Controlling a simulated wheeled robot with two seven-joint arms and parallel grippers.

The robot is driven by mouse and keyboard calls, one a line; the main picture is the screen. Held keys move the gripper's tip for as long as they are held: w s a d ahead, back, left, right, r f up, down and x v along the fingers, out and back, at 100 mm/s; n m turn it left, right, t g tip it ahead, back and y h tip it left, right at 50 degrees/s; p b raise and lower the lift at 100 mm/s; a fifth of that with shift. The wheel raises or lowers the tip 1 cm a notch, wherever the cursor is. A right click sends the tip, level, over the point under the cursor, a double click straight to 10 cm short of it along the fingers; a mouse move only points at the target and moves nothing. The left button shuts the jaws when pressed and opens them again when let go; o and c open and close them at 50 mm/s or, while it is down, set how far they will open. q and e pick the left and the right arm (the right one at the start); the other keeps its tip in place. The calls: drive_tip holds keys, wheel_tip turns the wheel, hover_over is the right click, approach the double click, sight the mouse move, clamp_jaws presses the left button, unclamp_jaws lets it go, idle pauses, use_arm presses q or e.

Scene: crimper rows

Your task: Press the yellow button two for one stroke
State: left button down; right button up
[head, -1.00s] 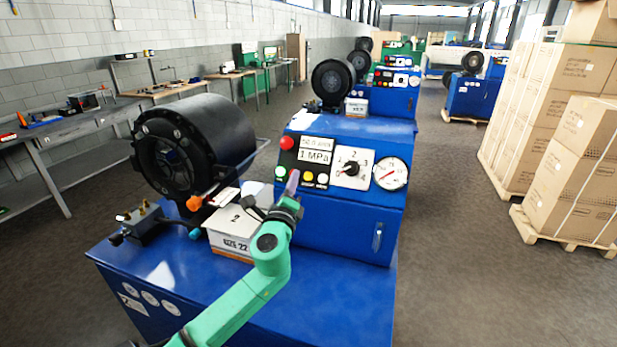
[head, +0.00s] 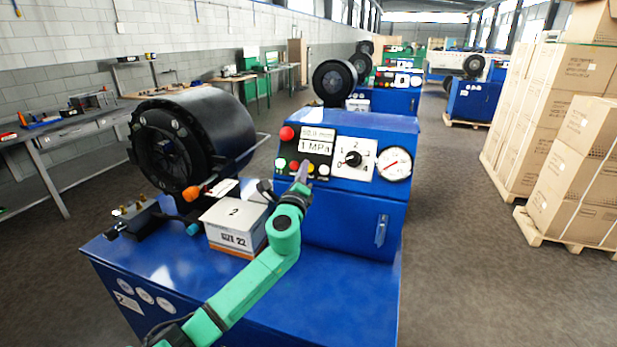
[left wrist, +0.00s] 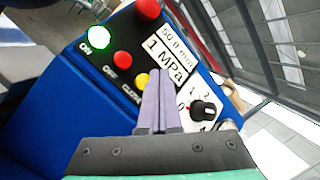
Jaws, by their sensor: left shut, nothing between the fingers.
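The blue crimping machine with a 2 label stands in front of me, its black panel (head: 318,142) facing me. My right gripper is not in view.
Beside the yellow button are a green lit ON button (left wrist: 100,38) and a red OFF button (left wrist: 122,59). A large red button (head: 286,133), selector knob (head: 353,159) and gauge (head: 394,164) share the panel. A box marked 2 (head: 233,238) lies left of my arm.

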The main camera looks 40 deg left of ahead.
use_arm(q)
drive_tip(key=shift+w+a+f+b, duration=0.3)
drive_tip(key=shift+w+f, duration=0.1)
drive_tip(key=shift+w, duration=0.25)
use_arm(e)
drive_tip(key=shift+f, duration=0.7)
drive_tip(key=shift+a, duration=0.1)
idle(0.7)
use_arm(q)
drive_tip(key=shift+w+f+b, duration=0.25)
drive_tip(key=shift+w+b, duration=0.05)
drive_tip(key=shift+b, duration=0.1)
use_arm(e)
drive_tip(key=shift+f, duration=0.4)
